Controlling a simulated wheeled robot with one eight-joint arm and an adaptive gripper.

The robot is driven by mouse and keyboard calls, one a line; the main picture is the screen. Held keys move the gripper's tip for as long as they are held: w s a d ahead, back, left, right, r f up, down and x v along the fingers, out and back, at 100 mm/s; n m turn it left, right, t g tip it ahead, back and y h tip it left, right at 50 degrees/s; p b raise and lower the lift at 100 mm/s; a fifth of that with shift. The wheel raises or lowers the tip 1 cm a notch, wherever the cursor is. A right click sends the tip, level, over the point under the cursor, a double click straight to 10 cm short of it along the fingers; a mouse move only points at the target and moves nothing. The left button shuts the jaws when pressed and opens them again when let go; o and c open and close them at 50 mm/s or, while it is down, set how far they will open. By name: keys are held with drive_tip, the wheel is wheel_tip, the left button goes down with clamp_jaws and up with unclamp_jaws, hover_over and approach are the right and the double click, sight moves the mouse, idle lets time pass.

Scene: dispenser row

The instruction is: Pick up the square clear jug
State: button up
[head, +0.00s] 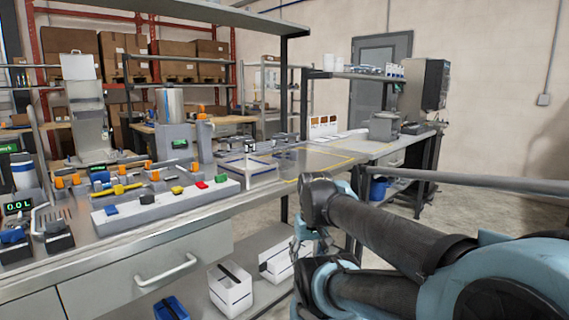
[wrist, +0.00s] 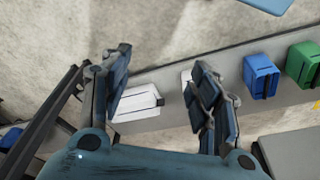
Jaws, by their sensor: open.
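Two whitish, dark-handled containers stand on the low shelf under the bench; I cannot tell for sure which is the square clear jug. The squarer one (head: 231,291) is nearer in the head view, and the other (head: 272,265) stands to its right, partly behind my arm. In the wrist view a white container with a black end (wrist: 137,103) shows between my fingers, apart from them. Another pale one is mostly hidden behind the right finger. My gripper (wrist: 158,75) is open and empty; in the head view it is largely hidden by my arm.
A blue container (wrist: 262,77) and a green one (wrist: 302,66) stand farther along the shelf; the blue one also shows in the head view (head: 171,307). The bench top above (head: 262,190) overhangs the shelf. Bare floor (wrist: 180,30) lies beside it.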

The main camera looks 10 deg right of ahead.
drive_tip(key=o, duration=0.5)
drive_tip(key=w+r+n, duration=0.1)
drive_tip(key=w+r, duration=0.4)
drive_tip(key=r, duration=0.1)
drive_tip(key=w+r+n, duration=0.1)
drive_tip(key=w+r, duration=0.4)
drive_tip(key=r, duration=0.1)
drive_tip(key=w+r+n+y, duration=0.1)
drive_tip(key=w+r, duration=0.5)
drive_tip(key=shift+r+t, duration=0.3)
drive_tip(key=shift+r, duration=0.1)
wheel_tip(320, 180, up, 16)
drive_tip(key=f+n+t+y, duration=0.1)
drive_tip(key=n+y, duration=0.1)
drive_tip(key=n, duration=0.2)
hover_over(285, 157)
drive_tip(key=s+d, duration=0.1)
drive_tip(key=d, duration=0.4)
drive_tip(key=x, duration=1.1)
drive_tip(key=shift+a, duration=0.15)
drive_tip(key=shift+x, duration=2.6)
